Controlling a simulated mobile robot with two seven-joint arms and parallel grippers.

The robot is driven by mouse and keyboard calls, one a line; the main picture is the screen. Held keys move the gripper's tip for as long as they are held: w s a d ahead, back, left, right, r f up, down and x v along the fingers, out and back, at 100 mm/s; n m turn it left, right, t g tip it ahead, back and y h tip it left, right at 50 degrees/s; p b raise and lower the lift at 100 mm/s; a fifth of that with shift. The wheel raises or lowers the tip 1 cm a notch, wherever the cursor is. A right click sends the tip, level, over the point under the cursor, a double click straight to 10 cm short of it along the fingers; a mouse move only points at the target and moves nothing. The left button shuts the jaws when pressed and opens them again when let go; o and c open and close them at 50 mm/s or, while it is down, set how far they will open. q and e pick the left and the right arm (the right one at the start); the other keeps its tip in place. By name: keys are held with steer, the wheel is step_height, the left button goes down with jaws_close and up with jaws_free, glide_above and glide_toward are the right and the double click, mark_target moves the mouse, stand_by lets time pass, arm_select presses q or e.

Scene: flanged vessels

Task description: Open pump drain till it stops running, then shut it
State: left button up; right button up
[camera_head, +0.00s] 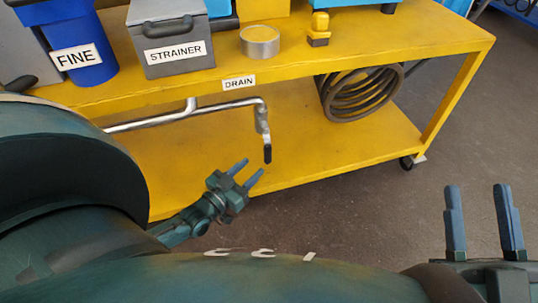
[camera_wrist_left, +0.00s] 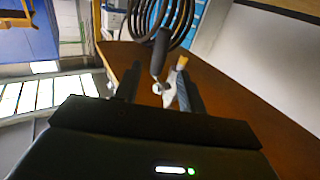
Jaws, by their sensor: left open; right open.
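The drain pipe (camera_head: 222,107) is a bare metal tube under the cart's top shelf, below the DRAIN label (camera_head: 239,82). It bends down at its right end to a valve with a black lever (camera_head: 267,153), which hangs downward. No liquid is visible at the outlet. My left gripper (camera_head: 248,171) is open and empty, just below and left of the lever. In the left wrist view the black lever (camera_wrist_left: 160,52) appears between the two fingers, beyond their tips; contact is not apparent. My right gripper (camera_head: 476,192) is open and empty at the right, away from the cart.
The yellow cart (camera_head: 455,70) carries a blue FINE container (camera_head: 88,75), a grey STRAINER box (camera_head: 175,65), a round tin (camera_head: 260,45) and a small yellow item (camera_head: 319,35). A coiled hose (camera_head: 365,95) hangs under the top shelf, right of the lever. The floor at right is clear.

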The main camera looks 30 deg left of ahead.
mark_target(265, 156)
arm_select(q)
steer(key=w, duration=0.2)
steer(key=w+b, duration=0.1)
steer(key=w, duration=0.1)
steer(key=w+b, duration=0.1)
steer(key=w, duration=0.1)
steer(key=shift+w+d+f, duration=0.15)
steer(key=shift+w+d, duration=0.15)
steer(key=shift+d, duration=0.1)
steer(key=shift+w+d+b, duration=0.1)
steer(key=shift+w+b, duration=0.2)
steer(key=shift+w, duration=0.45)
arm_select(e)
steer(key=shift+s+d+r+n+y, duration=0.1)
steer(key=shift+r+n+y, duration=0.9)
steer(key=shift+n+y, duration=0.1)
steer(key=shift+d+r+n+y, duration=0.1)
steer(key=shift+r+n+y, duration=0.85)
steer(key=shift+n+y, duration=0.15)
arm_select(q)
jaws_close()
